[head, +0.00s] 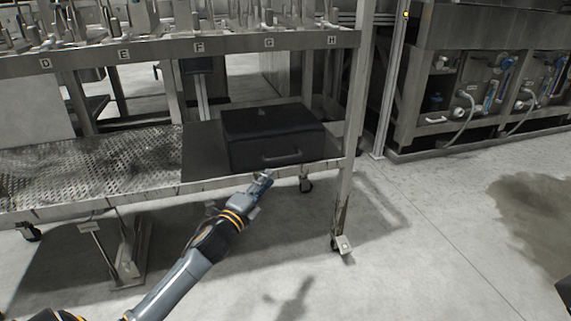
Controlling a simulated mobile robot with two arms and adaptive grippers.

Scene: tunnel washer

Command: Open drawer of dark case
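The dark case (262,132) is a black box on the lower shelf of the metal cart, near its right end. Its front has a handle (281,157) low and right of the middle, and no open gap shows in that front. My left gripper (266,176) is just in front of the case, below and a little left of the handle, and appears apart from it. The fingers are small and seen from behind, so I cannot tell if they are open or shut. My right gripper is not in view.
The cart's lower shelf (95,160) is perforated metal and bare to the left of the case. A cart leg (345,190) stands close right of the case. The upper shelf (180,47) overhangs it. Concrete floor (430,230) is clear at right, with a dark stain.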

